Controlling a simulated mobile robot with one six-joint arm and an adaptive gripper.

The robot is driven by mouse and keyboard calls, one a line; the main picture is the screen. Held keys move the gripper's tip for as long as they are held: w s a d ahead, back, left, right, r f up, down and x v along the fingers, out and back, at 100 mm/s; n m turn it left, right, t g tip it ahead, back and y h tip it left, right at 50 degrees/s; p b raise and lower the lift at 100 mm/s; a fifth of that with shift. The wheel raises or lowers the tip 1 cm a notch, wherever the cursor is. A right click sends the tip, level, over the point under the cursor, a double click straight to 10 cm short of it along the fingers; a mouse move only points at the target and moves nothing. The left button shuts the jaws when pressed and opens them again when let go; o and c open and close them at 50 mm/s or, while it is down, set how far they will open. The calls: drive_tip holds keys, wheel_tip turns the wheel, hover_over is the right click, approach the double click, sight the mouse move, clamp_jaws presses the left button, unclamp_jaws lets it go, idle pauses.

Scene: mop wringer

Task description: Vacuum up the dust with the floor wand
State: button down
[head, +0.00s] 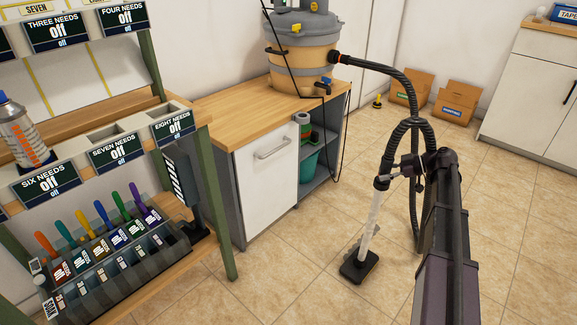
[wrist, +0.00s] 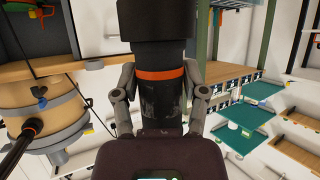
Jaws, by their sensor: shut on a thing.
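My gripper (head: 408,166) is shut on the floor wand (head: 374,217) near its top. In the wrist view my gripper's two fingers (wrist: 160,78) close on either side of the wand's dark handle (wrist: 158,98), below an orange band. The wand has a pale, clear-looking tube that leans slightly. Its black floor head (head: 359,266) is down at the tiles; I cannot tell whether it touches them. A faint grey patch, perhaps dust (head: 353,247), shows on the floor just behind the head. A black hose (head: 380,68) loops from the wand to the vacuum drum (head: 302,55).
The drum stands on a wooden-topped cabinet (head: 262,105). A shelf rack with colored-handled tools (head: 110,240) is at left. Two cardboard boxes (head: 457,101) and a white cabinet (head: 530,85) are at the back right. Open tiled floor lies around the wand.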

drive_tip(key=shift+s+a, duration=0.35)
drive_tip(key=shift+s, duration=0.1)
drive_tip(key=shift+w+a, duration=0.15)
idle(0.3)
drive_tip(key=shift+w+a, duration=0.85)
drive_tip(key=shift+a, duration=0.3)
drive_tip(key=shift+w+d, duration=0.1)
drive_tip(key=shift+w, duration=0.05)
drive_tip(key=shift+w+d, duration=0.9)
drive_tip(key=shift+w, duration=0.25)
drive_tip(key=shift+w+d, duration=0.85)
drive_tip(key=shift+w, duration=0.25)
drive_tip(key=shift+w+d, duration=0.1)
